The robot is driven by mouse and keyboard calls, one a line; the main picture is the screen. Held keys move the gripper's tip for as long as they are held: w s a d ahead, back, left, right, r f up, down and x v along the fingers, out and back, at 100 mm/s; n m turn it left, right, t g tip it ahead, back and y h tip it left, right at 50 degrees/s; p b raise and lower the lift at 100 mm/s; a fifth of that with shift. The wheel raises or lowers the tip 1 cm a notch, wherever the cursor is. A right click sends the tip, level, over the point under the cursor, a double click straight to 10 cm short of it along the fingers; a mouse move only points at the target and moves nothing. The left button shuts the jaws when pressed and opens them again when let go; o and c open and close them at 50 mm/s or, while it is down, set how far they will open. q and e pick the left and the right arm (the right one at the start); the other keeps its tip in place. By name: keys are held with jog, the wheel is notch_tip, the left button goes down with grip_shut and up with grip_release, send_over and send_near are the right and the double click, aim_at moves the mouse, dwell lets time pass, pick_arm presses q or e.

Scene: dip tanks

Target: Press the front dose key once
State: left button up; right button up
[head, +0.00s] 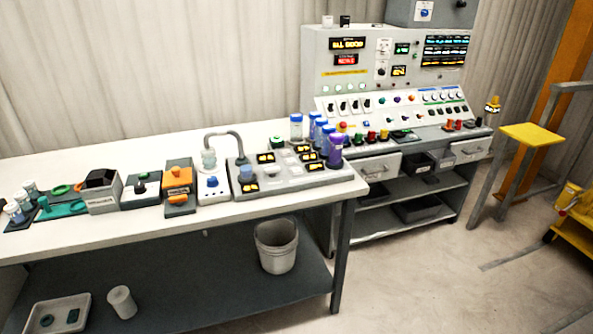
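No gripper or arm of mine shows in the head view. No key with a readable dose label stands out, so I cannot tell which one is the front dose key. On the white bench (110,222), a white box with a blue button (212,182) stands below a grey curved spout (238,143). Beside it is a grey dip-tank unit (300,181) with lit yellow displays and several blue- and purple-topped cylinders (296,127). To the left are an orange-and-grey device (179,186) and a small box with a dark knob (141,188).
A control console (335,85) with displays, switches and coloured buttons stands behind right. A grey bin (102,191) and small jars (14,212) are at the bench's left. A white bucket (277,245) sits on the lower shelf. A yellow stand (531,134) is right; the floor in front is clear.

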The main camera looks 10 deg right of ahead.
jog(key=c, duration=0.8)
grip_shut()
jog(key=shift+d, duration=0.1)
